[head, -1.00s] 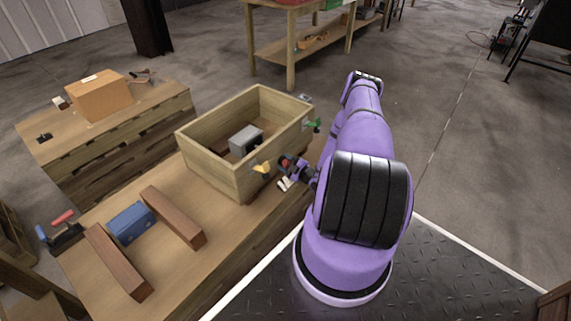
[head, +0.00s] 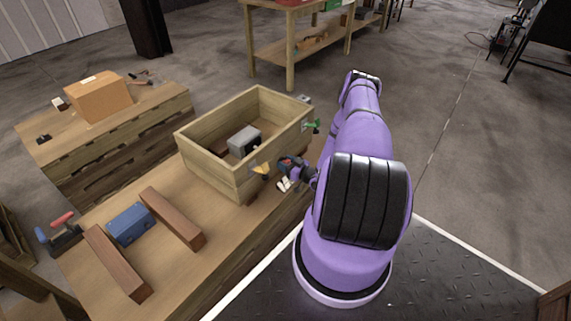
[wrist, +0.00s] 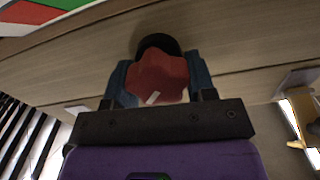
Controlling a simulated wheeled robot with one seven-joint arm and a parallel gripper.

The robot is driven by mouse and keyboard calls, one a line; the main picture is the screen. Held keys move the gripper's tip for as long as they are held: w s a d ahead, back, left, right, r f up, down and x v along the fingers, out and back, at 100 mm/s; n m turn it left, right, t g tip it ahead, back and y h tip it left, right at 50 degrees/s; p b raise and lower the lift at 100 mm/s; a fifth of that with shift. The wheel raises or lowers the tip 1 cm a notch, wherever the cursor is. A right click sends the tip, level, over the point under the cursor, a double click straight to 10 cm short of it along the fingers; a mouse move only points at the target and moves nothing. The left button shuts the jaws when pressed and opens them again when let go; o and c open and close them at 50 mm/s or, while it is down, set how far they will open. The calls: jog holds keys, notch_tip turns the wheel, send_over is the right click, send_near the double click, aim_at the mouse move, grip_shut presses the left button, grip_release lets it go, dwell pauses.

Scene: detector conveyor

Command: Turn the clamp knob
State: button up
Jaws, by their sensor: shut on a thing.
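The clamp knob is a red lobed knob (wrist: 158,78) with a pale mark on its face. It sits in front of a dark round base against the side of a wooden box (head: 212,172). My gripper (wrist: 158,86) has a blue-grey finger on each side of the knob and is shut on it. In the head view my gripper (head: 286,172) is at the front right wall of the box, and the knob is mostly hidden there.
A yellow part (head: 260,169) and a green part (head: 313,126) are on the same box wall, either side of my gripper. A grey block (head: 244,139) is inside the box. Brown bars (head: 172,218) and a blue block (head: 130,224) lie on the bench to the left.

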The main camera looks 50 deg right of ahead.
jog(key=m, duration=0.5)
jog(key=shift+d+f+m, duration=0.1)
jog(key=shift+d+m, duration=0.1)
jog(key=shift+m, duration=0.1)
dwell(0.5)
jog(key=o, duration=0.9)
jog(key=shift+s, duration=0.1)
jog(key=s, duration=1)
jog(key=shift+s+d, duration=0.3)
jog(key=shift+d, duration=0.1)
